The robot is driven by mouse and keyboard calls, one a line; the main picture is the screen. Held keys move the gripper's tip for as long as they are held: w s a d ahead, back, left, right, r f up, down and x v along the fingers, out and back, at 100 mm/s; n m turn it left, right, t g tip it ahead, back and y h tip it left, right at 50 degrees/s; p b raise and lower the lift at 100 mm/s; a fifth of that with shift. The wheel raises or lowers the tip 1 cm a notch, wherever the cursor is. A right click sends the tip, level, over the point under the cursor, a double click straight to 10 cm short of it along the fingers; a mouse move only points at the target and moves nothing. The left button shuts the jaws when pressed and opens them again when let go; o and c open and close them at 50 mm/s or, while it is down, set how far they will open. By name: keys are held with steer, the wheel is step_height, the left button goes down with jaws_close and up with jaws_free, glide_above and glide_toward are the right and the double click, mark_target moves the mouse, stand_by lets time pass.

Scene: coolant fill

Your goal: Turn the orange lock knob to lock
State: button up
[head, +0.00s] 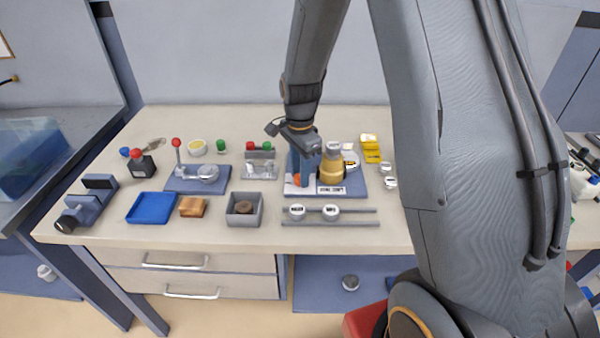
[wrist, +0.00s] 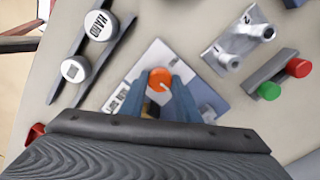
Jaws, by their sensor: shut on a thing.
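The orange lock knob (wrist: 160,79) shows between the tips of my gripper (wrist: 160,88) in the wrist view. The blue fingers are shut on it, one on each side. A pale pointer mark shows on the knob's face; I cannot tell which label it points at. In the head view only a bit of the orange knob (head: 297,180) shows beside my gripper (head: 301,182), which comes down from above. The knob sits on a blue and white base plate (head: 356,186) with a white label, next to a yellow and grey container (head: 331,168).
Two round white-topped pieces stand on dark rails (head: 360,223) in front of the plate. A grey box (head: 244,209) and a metal block with green and red caps (head: 260,166) stand to the left. Yellow pieces (head: 370,149) lie to the right.

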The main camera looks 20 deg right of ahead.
steer(key=shift+w+r, duration=0.1)
steer(key=o, duration=1)
steer(key=shift+o, duration=0.2)
steer(key=shift+r+b, duration=1.1)
steer(key=shift+r, duration=2.75)
steer(key=s+f+n+t+b, duration=0.1)
steer(key=s+f+n, duration=0.1)
steer(key=s+n, duration=1.3)
steer(key=s, duration=0.2)
steer(key=shift+s, duration=0.4)
